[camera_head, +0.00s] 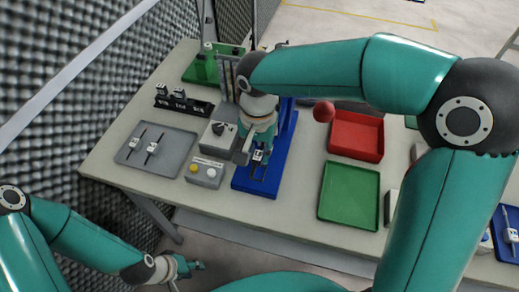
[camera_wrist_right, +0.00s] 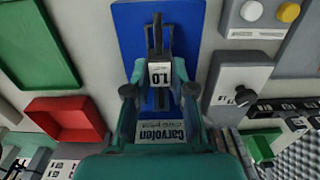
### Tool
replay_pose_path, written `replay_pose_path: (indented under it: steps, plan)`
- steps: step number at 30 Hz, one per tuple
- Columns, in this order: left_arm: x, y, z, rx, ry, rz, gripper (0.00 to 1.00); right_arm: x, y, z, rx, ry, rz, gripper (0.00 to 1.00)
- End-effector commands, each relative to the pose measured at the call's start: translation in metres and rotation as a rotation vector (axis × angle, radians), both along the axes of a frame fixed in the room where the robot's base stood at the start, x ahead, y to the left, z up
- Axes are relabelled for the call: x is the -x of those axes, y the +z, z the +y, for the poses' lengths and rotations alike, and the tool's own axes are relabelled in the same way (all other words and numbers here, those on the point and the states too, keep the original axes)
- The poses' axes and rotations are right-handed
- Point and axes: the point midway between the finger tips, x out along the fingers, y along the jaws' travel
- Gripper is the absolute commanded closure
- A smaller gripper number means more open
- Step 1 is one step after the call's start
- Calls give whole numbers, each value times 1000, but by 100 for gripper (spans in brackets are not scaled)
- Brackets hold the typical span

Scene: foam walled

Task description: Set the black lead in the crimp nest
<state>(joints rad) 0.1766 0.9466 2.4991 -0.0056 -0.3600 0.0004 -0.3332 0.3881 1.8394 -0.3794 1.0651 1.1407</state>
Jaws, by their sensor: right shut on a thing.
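My right gripper (camera_head: 262,143) reaches down over the blue base (camera_head: 266,186) of the press. It is shut on a black lead with a white tag (camera_head: 258,156), which also shows between the fingers in the right wrist view (camera_wrist_right: 160,74). In that view the tag reads "1.0", and the lead's dark ends point over the blue base (camera_wrist_right: 187,22). The crimp nest cannot be made out; the gripper and lead cover that area. I cannot tell whether the lead touches the base. My left gripper (camera_head: 188,265) is low at the left, off the table; its finger opening is unclear.
A grey tray (camera_head: 128,154) with two tagged leads lies left. A grey knob box (camera_head: 216,138) and a button box (camera_head: 205,173) stand close beside the blue base. A red bin (camera_head: 364,122) and green tray (camera_head: 336,203) are right. A red ball knob (camera_head: 324,111) stands near the bin.

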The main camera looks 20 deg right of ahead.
Motion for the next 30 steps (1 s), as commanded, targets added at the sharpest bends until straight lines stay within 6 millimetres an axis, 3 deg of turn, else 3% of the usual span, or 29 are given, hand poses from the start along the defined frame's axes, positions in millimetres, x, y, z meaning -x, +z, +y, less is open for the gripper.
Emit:
replay_pose_path:
  steps: [15,30]
  plan:
    - [0,-33,0,0,0,0,62,0,-39,0,1,0,1,100]
    - [0,-36,0,0,0,0,62,0,-42,-1,0,-2,0,100]
